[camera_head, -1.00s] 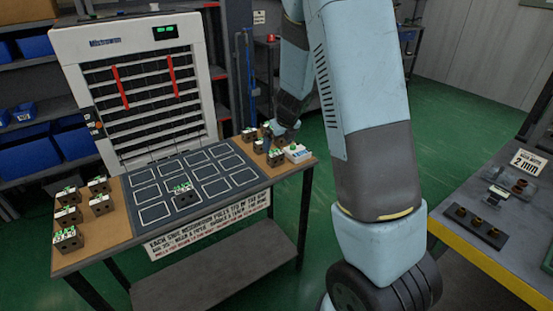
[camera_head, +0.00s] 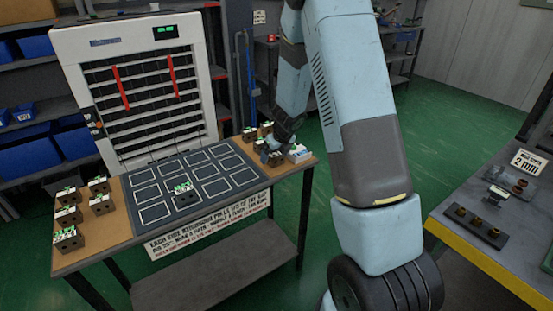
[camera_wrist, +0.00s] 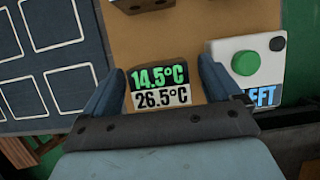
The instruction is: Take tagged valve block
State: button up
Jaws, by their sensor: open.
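My gripper (camera_head: 270,147) is low over the right end of the table in the head view, among dark valve blocks. In the wrist view my gripper (camera_wrist: 163,68) is open, with one finger on each side of a tagged valve block (camera_wrist: 160,88). The body under the tag is mostly hidden. Another block (camera_head: 249,134) stands close by at the left. One valve block (camera_head: 184,194) sits on the dark marked mat, and several more (camera_head: 68,215) stand at the table's left end.
A white box (camera_wrist: 246,68) with a green button and a label partly reading LEFT stands just right of my right finger. Another block (camera_wrist: 135,3) lies at the wrist view's top edge. The dark mat (camera_head: 215,188) is mostly clear. A slotted white rack (camera_head: 96,62) stands behind.

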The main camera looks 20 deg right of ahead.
grip_shut()
dwell(0.8)
jog(key=shift+r, duration=0.1)
jog(key=shift+w+r, duration=0.1)
jog(key=shift+r, duration=0.7)
jog(key=s+d+r, duration=0.1)
jog(key=s+r, duration=1)
jog(key=s, duration=0.3)
jog(key=shift+d+r, duration=0.15)
jog(key=shift+d, duration=0.1)
